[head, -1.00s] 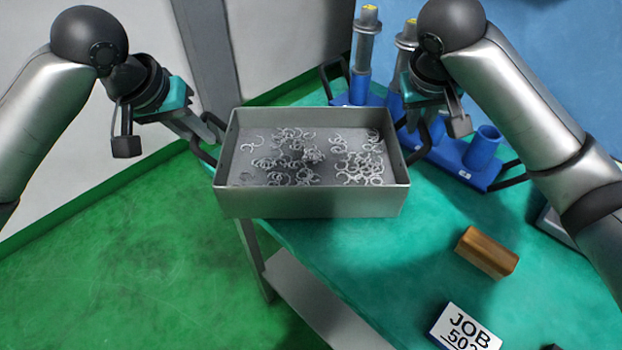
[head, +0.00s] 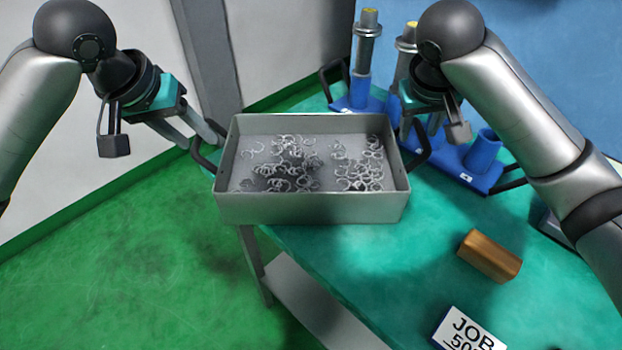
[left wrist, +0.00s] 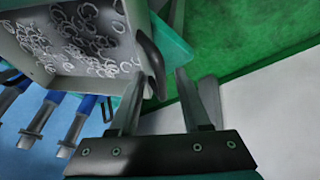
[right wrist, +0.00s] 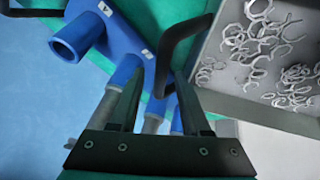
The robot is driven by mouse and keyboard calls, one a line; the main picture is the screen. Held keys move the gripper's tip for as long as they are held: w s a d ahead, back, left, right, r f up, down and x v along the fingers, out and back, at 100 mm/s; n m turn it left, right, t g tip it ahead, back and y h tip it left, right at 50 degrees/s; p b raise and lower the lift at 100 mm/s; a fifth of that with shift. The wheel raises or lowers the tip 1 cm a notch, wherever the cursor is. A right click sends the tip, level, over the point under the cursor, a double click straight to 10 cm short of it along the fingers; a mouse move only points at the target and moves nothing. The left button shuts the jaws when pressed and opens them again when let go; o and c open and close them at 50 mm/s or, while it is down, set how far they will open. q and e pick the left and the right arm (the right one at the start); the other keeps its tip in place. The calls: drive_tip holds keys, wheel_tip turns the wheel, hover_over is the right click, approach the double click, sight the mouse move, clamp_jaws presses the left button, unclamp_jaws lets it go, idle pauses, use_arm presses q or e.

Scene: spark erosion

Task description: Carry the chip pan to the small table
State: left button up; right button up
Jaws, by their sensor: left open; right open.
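The chip pan (head: 312,208) is a grey open metal box with curly metal chips inside. It sits at the corner of the teal-topped table (head: 350,262), partly over its left edge. It has a dark handle at each end. My left gripper (head: 208,137) is open at the left handle (head: 200,157); in the left wrist view that handle (left wrist: 150,62) lies by the fingertips. I cannot identify a separate small table.
A blue rack (head: 450,160) with cylindrical holders stands behind and right of the pan. A brown block (head: 489,256) and a JOB card (head: 468,330) lie on the table at front right. Green floor (head: 120,260) is clear at left.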

drive_tip(key=shift+v, duration=0.8)
use_arm(q)
drive_tip(key=v, duration=1)
use_arm(e)
drive_tip(key=v, duration=1)
drive_tip(key=shift+r, duration=0.2)
drive_tip(key=shift+a, duration=0.1)
use_arm(q)
drive_tip(key=shift+a, duration=0.1)
use_arm(e)
drive_tip(key=shift+s, duration=0.1)
